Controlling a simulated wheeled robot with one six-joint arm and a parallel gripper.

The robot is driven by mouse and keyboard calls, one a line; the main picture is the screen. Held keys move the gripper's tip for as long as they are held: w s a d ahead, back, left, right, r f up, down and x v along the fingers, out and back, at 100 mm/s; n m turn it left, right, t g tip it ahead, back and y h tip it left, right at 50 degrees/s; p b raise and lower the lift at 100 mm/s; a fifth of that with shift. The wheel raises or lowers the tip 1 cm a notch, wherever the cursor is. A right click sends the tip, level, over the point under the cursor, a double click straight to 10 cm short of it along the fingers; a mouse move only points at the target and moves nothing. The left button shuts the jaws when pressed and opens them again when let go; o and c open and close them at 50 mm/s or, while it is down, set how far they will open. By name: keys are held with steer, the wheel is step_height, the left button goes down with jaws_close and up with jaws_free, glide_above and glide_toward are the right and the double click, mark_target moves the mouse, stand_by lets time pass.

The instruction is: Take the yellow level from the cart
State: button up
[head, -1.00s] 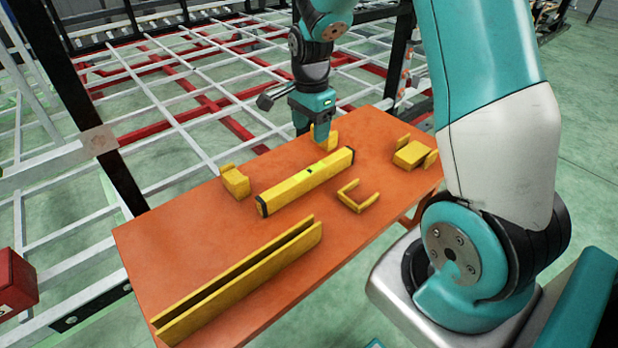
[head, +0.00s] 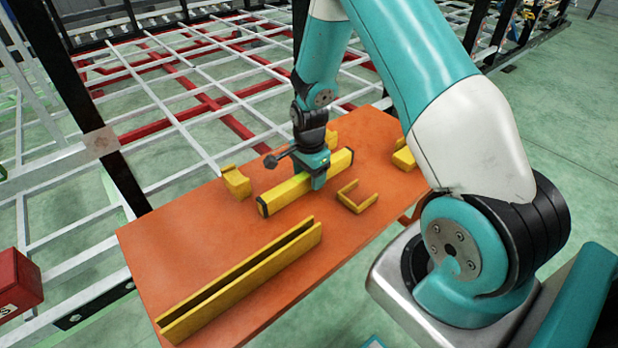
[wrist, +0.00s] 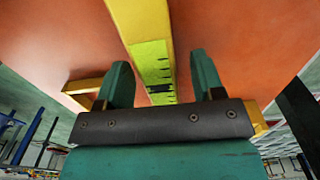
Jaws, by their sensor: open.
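The yellow level (head: 288,194) is a long bar with black end caps, lying on the orange cart top (head: 200,228). My gripper (head: 318,180) is down over the level, right of its middle. In the wrist view, the level (wrist: 143,30) runs between the two open teal fingers of my gripper (wrist: 165,82), with a gap visible on each side. A greenish strip with black marks shows on the level there. The gripper hides part of the level in the head view.
A yellow U-shaped bracket (head: 358,196) lies just right of the level. A yellow block (head: 237,182) sits to its left. A long yellow channel (head: 240,284) lies along the near edge. Another yellow piece (head: 404,158) is partly behind my arm. White and red frame bars stand behind the cart.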

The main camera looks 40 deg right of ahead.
jaws_close()
steer(key=shift+r, duration=0.1)
